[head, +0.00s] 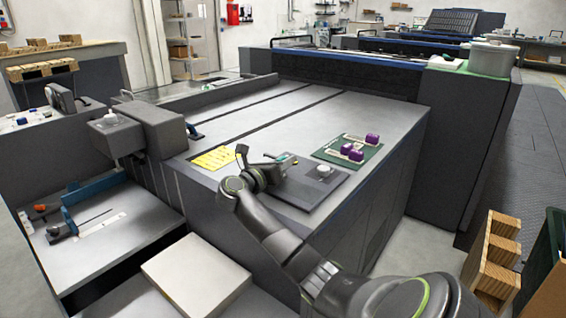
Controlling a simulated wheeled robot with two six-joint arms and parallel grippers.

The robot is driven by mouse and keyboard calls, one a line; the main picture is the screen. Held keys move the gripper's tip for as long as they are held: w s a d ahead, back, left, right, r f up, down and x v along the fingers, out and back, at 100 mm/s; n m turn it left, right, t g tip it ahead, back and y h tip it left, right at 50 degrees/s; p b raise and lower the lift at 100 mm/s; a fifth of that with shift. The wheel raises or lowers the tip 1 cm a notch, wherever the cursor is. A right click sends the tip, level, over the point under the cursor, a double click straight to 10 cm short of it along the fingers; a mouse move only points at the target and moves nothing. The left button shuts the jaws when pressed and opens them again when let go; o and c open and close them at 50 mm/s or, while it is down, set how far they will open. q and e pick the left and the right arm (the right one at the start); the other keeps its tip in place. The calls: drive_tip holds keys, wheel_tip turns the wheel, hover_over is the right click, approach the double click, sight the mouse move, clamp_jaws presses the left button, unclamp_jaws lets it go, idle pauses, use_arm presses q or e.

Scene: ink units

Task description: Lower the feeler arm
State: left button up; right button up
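My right arm comes in from the lower right and reaches over the front edge of the grey machine top. Whether the fingers are open or shut is unclear. I cannot tell for sure which part is the feeler arm. My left gripper is out of view.
A green board with purple blocks (357,152) lies to the right of the gripper. A lower tray with a blue bar (92,191) is at the left. A pale box (196,272) stands in front, and wooden blocks (497,255) stand at the lower right. The machine top behind is clear.

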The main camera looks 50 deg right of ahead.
drive_tip(key=shift+w+a+f, duration=0.1)
drive_tip(key=shift+w, duration=0.05)
drive_tip(key=shift+a, duration=0.2)
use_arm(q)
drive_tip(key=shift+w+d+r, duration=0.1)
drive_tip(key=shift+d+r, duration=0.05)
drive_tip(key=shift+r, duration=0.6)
use_arm(e)
drive_tip(key=s+a, duration=0.1)
drive_tip(key=a, duration=1.6)
drive_tip(key=shift+s, duration=0.3)
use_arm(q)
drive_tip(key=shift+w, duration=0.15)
use_arm(e)
drive_tip(key=shift+d, duration=0.1)
